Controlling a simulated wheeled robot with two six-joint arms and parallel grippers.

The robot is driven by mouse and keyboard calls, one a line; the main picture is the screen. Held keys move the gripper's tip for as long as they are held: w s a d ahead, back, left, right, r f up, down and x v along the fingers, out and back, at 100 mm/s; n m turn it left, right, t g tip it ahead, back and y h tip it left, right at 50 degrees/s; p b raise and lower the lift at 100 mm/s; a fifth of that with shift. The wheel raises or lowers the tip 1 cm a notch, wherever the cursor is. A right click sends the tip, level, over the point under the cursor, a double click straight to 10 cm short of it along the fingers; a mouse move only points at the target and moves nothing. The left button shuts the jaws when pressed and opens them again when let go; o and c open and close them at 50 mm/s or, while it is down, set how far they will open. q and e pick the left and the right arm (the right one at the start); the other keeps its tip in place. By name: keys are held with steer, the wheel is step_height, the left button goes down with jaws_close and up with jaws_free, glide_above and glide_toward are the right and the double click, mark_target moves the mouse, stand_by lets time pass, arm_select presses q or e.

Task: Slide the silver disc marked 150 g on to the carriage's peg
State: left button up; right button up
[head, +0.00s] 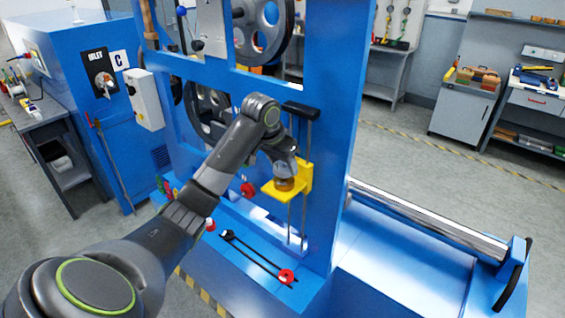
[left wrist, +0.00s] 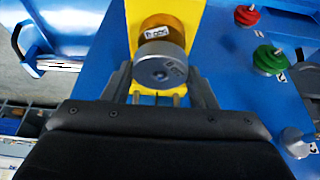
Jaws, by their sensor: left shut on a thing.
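The yellow carriage (head: 305,175) sits on two vertical rods on the blue frame; it also shows in the left wrist view (left wrist: 183,14). A brass disc (head: 284,185) with a white label (left wrist: 157,33) rests on its shelf. My left gripper (head: 286,163) is over the carriage from above. In the left wrist view its fingers (left wrist: 161,88) are shut on a silver disc (left wrist: 161,68), whose dark marking is too blurred to read surely. The silver disc is nearer the camera than the brass disc and overlaps it. I cannot tell whether it is around the peg. My right gripper is not in view.
A red disc (left wrist: 246,15), a green disc (left wrist: 269,59) and another silver disc (left wrist: 297,142) stand on the blue base at the right of the left wrist view. Two black rods (head: 255,255) lie on the base in front. A blue upright (head: 335,120) stands right of the carriage.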

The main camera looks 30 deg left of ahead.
arm_select(q)
steer(key=shift+f, duration=0.1)
steer(key=shift+f+b, duration=0.35)
steer(key=shift+f, duration=0.8)
steer(key=shift+f, duration=0.15)
steer(key=o, duration=1.1)
steer(key=shift+o, duration=0.2)
